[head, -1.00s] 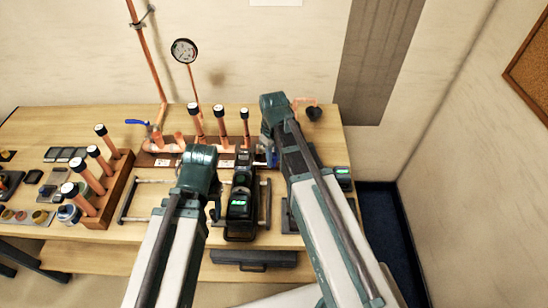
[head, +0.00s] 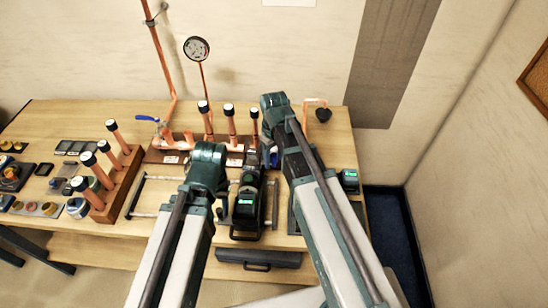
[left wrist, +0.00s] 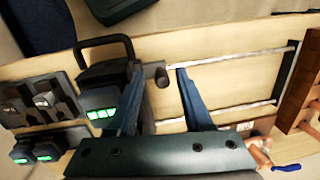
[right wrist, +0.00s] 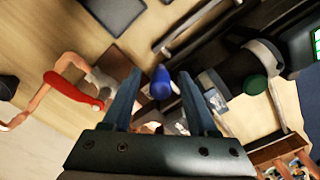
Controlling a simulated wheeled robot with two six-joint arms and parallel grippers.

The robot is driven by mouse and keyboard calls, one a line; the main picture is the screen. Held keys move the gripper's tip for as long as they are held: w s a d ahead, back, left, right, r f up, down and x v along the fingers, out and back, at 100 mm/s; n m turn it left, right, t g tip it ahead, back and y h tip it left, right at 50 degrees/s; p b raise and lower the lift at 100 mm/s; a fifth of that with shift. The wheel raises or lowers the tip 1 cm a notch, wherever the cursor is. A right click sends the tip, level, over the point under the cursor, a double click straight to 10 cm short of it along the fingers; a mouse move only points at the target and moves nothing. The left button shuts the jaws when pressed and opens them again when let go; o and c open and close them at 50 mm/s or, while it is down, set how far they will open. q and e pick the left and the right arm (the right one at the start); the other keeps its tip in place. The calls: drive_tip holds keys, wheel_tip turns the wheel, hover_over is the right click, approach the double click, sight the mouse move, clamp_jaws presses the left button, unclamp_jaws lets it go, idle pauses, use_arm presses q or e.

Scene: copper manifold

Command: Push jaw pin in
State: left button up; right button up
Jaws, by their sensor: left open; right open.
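The black press tool (head: 245,203) with a green display lies lengthwise on the table, in the middle of the head view. It also shows in the left wrist view (left wrist: 125,80) and the right wrist view (right wrist: 238,72). A blue rounded piece (right wrist: 161,82), seemingly the jaw pin, shows between the fingertips of my right gripper (right wrist: 158,78). That gripper is open; I cannot tell whether it touches the piece. My left gripper (left wrist: 160,72) is open beside the tool, with a dark stub (left wrist: 161,77) between its fingertips. In the head view my wrists hide the fingertips.
Copper pipes with black caps (head: 230,122) rise from a manifold at the back. A wooden rack (head: 118,187) with capped pipes stands left. A red-handled copper piece (right wrist: 72,90) is close to my right gripper. A dark case (head: 258,258) sits below the front edge.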

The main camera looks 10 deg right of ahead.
use_arm(q)
wheel_tip(320, 180, up, 14)
drive_tip(key=p, duration=1.3)
drive_tip(key=shift+f, duration=0.15)
use_arm(e)
wheel_tip(320, 180, up, 14)
drive_tip(key=shift+f, duration=0.15)
